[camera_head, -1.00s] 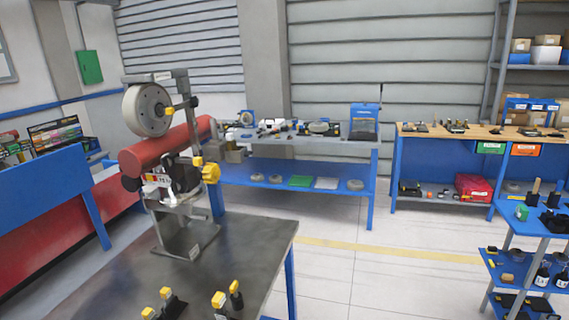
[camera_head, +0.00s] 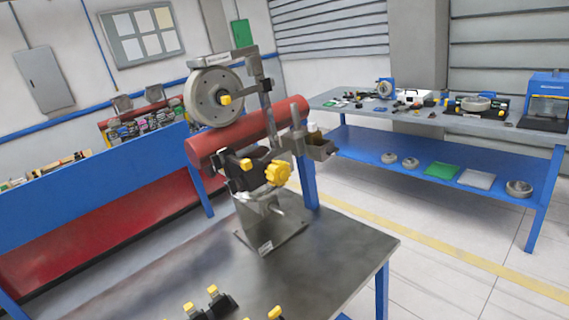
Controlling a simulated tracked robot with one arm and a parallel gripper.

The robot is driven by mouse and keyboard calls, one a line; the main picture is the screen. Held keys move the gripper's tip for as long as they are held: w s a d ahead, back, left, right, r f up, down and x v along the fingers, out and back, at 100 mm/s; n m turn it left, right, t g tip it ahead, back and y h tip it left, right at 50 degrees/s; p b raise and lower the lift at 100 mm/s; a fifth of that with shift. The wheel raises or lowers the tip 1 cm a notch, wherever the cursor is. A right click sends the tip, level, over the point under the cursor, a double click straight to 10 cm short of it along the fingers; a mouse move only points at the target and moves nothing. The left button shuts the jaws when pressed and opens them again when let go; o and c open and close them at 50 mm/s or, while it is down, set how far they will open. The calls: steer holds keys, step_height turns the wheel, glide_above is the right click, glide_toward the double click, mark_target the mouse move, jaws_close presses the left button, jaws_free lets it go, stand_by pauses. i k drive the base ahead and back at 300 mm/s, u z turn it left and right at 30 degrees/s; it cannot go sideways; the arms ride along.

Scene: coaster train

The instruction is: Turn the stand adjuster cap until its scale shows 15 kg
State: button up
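A test stand (camera_head: 258,218) stands upright on the dark metal table. It carries a grey wheel (camera_head: 214,97) at the top and a black and yellow unit at mid height. A yellow lobed knob (camera_head: 278,173) sticks out at the right of this unit; it may be the adjuster cap, but I cannot tell for sure. No scale can be read at this distance. My gripper is not in view.
The metal table (camera_head: 330,262) has several small black parts with yellow caps (camera_head: 210,300) at its near edge. A red roller (camera_head: 200,150) and blue panel lie behind the stand. A blue workbench (camera_head: 425,125) stands at the back right. Floor is clear at right.

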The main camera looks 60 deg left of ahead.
mark_target(279, 172)
steer(key=u, duration=0.45)
steer(key=i, duration=0.85)
steer(key=u, duration=0.8)
steer(key=k, duration=0.7)
steer(key=u, duration=0.2)
steer(key=i, duration=0.75)
steer(key=z, duration=0.1)
